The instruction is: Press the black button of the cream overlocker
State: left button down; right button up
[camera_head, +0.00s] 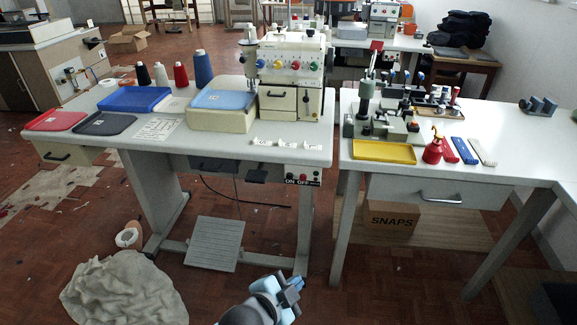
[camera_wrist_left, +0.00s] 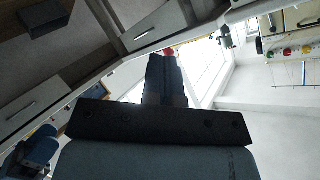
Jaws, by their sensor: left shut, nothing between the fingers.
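The cream overlocker (camera_head: 292,62) stands on the left worktable, with several coloured dials across its front. Part of it shows at the right edge of the wrist view (camera_wrist_left: 290,42). A small switch box (camera_head: 303,175) marked ON OFF hangs under the table's front edge, below the overlocker.
The left table (camera_head: 225,150) holds trays and thread cones. A treadle (camera_head: 215,243) and a heap of cloth (camera_head: 122,290) are on the floor.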

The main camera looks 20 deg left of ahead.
pick_arm(q)
jog(key=w+a+m+t+y+p, duration=0.1)
jog(key=w+a+m+y+p, duration=0.2)
jog(key=w+m, duration=0.6)
jog(key=w+a+f+m+t+y+p, duration=0.1)
jog(key=w+a+m+y+p, duration=0.3)
jog(key=w+a+m, duration=0.4)
jog(key=w+m+t+y, duration=0.1)
jog(key=w+m, duration=0.1)
jog(key=m, duration=0.2)
jog(key=shift+f+m+t, duration=0.25)
jog(key=shift+m+t, duration=0.05)
pick_arm(e)
jog(key=s+d+f+g+h, duration=0.2)
jog(key=s+d+f+g, duration=0.1)
jog(key=d+f, duration=0.1)
jog(key=shift+s+f+g+h, duration=0.3)
jog(key=shift+s+g, duration=0.1)
